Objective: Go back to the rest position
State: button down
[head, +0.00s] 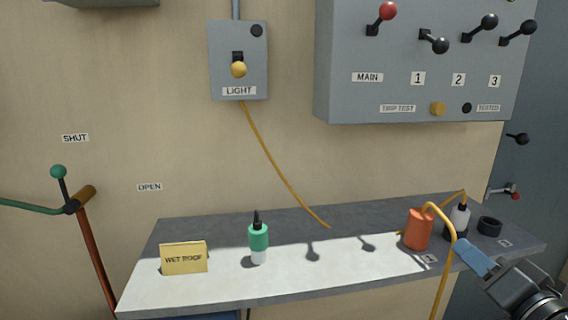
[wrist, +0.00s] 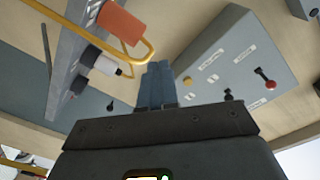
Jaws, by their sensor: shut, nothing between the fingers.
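My gripper (head: 463,246) is at the lower right of the head view, with its blue fingers closed together and nothing between them. Its fingers also show in the wrist view (wrist: 158,84), pressed side by side. In the head view the fingertips appear just right of an orange cylinder (head: 417,232) on the shelf and overlap a yellow cord (head: 444,222). The wrist view shows the orange cylinder (wrist: 120,22) and the yellow cord (wrist: 149,48) close to the fingertips. I cannot tell whether the fingers touch the cord.
A grey switch panel (head: 420,90) juts from the wall above. The shelf's middle is clear.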

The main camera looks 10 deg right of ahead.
jog(key=s+a+f+n+g+h, duration=0.1)
jog(key=s+a+f, duration=0.3)
jog(key=s+f, duration=0.3)
jog(key=s+a+f+g+h, duration=0.1)
jog(key=s+a+f, duration=0.45)
jog(key=s, duration=0.25)
jog(key=s+a+r+n+g+y, duration=0.1)
jog(key=s+n, duration=0.6)
jog(key=s, duration=1.3)
jog(key=shift+s+a+y, duration=0.35)
jog(key=shift+a+y, duration=0.15)
jog(key=shift+a, duration=0.7)
